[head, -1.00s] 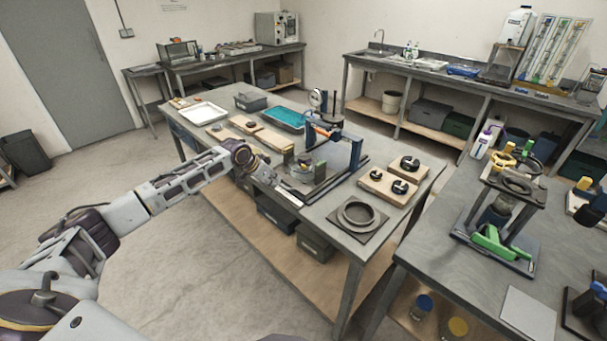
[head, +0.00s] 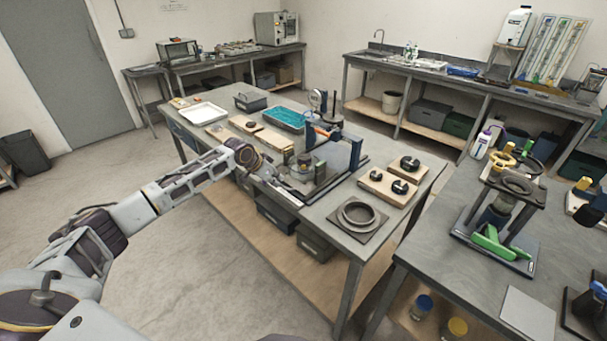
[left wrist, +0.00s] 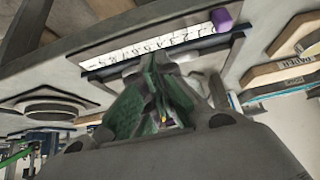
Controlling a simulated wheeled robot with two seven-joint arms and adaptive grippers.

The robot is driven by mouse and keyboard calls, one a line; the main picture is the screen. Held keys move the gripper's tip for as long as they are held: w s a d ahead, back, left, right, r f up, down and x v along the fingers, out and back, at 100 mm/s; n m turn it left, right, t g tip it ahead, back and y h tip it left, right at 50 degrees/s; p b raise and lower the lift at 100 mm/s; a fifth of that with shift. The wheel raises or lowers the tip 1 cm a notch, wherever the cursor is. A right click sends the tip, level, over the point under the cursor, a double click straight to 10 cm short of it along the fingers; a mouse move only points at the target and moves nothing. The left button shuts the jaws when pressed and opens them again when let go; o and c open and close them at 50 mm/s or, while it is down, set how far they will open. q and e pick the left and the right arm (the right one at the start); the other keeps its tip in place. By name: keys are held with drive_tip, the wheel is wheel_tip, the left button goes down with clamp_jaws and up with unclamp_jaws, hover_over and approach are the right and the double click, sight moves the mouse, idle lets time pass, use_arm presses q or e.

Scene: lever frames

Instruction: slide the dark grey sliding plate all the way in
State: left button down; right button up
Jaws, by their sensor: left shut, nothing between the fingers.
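The fixture with the blue upright frame (head: 343,153) stands on the near-middle bench. A dark grey upright plate (head: 319,171) stands on its base and seems to be the sliding plate; I cannot tell how far in it is. My left gripper (head: 293,193) is shut and empty at the bench's near edge, left of the plate. I cannot tell whether it touches the fixture. In the left wrist view, its green-padded fingers (left wrist: 165,90) are just below a white numbered scale (left wrist: 150,45) with a purple piece (left wrist: 223,19) at its right end. My right gripper is not in view.
A round grey ring on a square plate (head: 357,215) and wooden boards with black knobs (head: 388,186) lie right of the fixture. More boards (head: 246,124), a teal tray (head: 285,118) and a white tray (head: 203,114) lie farther left. Bins stand on the shelf below.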

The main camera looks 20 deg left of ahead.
use_arm(q)
drive_tip(key=shift+w+d, duration=0.1)
drive_tip(key=shift+w, duration=0.1)
drive_tip(key=shift+w+d, duration=0.15)
drive_tip(key=shift+w, duration=0.2)
